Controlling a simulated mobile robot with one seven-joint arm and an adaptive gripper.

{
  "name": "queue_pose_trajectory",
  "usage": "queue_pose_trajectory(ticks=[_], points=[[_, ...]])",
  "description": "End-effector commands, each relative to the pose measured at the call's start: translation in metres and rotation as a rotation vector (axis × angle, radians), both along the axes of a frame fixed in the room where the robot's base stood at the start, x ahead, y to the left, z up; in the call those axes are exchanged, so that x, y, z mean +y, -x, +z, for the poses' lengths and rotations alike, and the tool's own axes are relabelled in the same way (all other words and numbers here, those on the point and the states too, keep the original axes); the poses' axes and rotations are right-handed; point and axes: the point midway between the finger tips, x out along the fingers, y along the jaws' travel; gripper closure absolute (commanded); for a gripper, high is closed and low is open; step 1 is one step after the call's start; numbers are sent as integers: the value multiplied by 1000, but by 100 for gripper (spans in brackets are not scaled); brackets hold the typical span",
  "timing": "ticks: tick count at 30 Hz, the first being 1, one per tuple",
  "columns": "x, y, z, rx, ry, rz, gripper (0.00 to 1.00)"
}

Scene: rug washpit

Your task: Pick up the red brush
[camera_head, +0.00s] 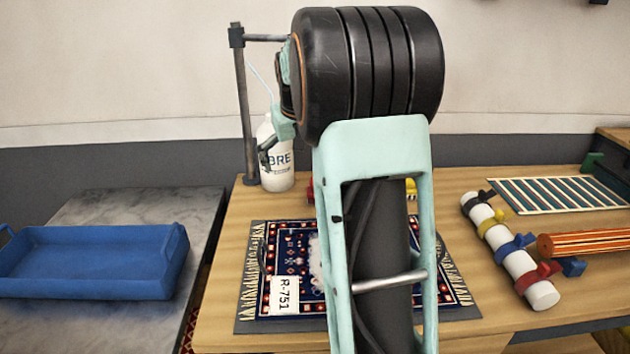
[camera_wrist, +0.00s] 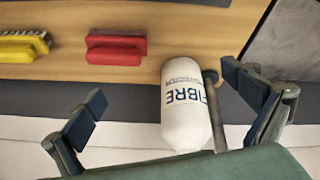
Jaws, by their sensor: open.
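The red brush (camera_wrist: 116,50) lies on the wooden table in the wrist view, with its bristles hard to see. In the head view only a sliver of red (camera_head: 310,191) shows beside my arm, which hides the rest. My gripper (camera_wrist: 163,82) is open and empty, its two fingers spread wide. The white FIBRE bottle (camera_wrist: 187,110) appears between the fingers in the wrist view. The red brush lies beyond the fingertips, left of the bottle there. In the head view my gripper (camera_head: 268,150) is by the bottle (camera_head: 277,178), and I cannot tell whether they touch.
A yellow brush (camera_wrist: 22,47) lies left of the red one in the wrist view. A dark post (camera_head: 243,110) stands by the bottle. A patterned rug (camera_head: 285,240) tagged R-751 lies in front. A blue tray (camera_head: 90,265) is left; a white roll with clamps (camera_head: 515,255) is right.

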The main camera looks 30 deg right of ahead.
Motion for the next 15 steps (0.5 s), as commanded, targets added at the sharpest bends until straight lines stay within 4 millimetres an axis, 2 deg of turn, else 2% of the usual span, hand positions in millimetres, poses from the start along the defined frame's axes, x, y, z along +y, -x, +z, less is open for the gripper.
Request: queue_pose_trajectory(ticks=[1,6,9,15], points=[[-20,2,-4,8,-23,-58,0],[-61,6,-20,13,-86,-199,0],[-76,9,-26,13,-113,-253,0],[-89,10,-37,12,-135,-297,0]])
